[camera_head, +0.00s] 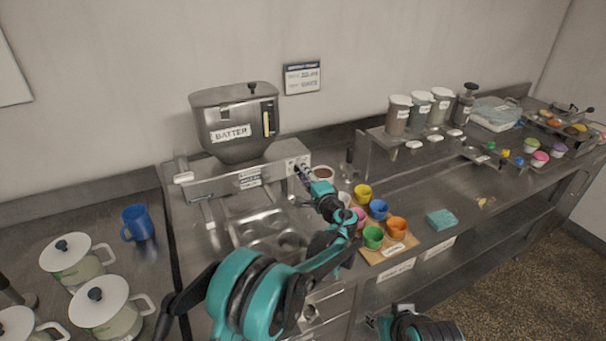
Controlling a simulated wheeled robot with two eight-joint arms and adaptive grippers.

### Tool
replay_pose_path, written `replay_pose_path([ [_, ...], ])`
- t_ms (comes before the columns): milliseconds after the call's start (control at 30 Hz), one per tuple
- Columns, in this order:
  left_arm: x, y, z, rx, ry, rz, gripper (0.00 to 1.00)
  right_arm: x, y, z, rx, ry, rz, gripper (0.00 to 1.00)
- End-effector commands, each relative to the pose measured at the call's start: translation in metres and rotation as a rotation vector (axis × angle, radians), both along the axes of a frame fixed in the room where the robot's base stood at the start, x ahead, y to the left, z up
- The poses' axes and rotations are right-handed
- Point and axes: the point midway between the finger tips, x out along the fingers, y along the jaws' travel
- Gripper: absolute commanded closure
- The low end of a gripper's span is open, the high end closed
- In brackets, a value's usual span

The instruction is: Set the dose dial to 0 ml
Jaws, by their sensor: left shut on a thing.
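The batter dispenser (234,122) stands against the wall, a grey hopper over a steel body. Its dose dial is at the right end of the front panel (291,164), mostly hidden by my gripper. My left gripper (303,172) reaches up to that spot from the front right and is shut on the dial. The dial's pointer and scale are too small and covered to read. Part of my right arm shows at the bottom edge; its gripper is not in view.
Coloured cups (373,237) stand on a wooden board just right of my left arm. A teal sponge (441,220) lies further right. A blue mug (137,223) and white lidded pots (108,308) stand at left. Lidded canisters (398,116) stand on a rack behind.

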Motion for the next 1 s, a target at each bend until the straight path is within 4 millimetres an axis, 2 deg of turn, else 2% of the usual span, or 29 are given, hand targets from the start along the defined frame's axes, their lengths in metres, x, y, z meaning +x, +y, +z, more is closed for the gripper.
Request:
replay_pose_path([
  [400, 0.000, 0.000, 0.000, -0.007, -0.002, 0.000, 1.00, 0.000, 0.000, 0.000, 0.000, 0.000, 0.000, 0.64],
  [433, 0.000, 0.000, 0.000, -0.007, -0.002, 0.000, 0.64, 0.000, 0.000, 0.000, 0.000, 0.000, 0.000, 0.64],
  [500, 0.000, 0.000, 0.000, -0.005, -0.003, 0.000, 0.50, 0.000, 0.000, 0.000, 0.000, 0.000, 0.000, 0.64],
  [833, -0.002, -0.001, 0.000, -0.005, -0.002, 0.000, 0.50, 0.000, 0.000, 0.000, 0.000, 0.000, 0.000, 0.64],
  [1000, -0.022, -0.012, 0.000, -0.005, -0.002, -0.003, 0.50, 0.000, 0.000, 0.000, 0.000, 0.000, 0.000, 0.64],
])
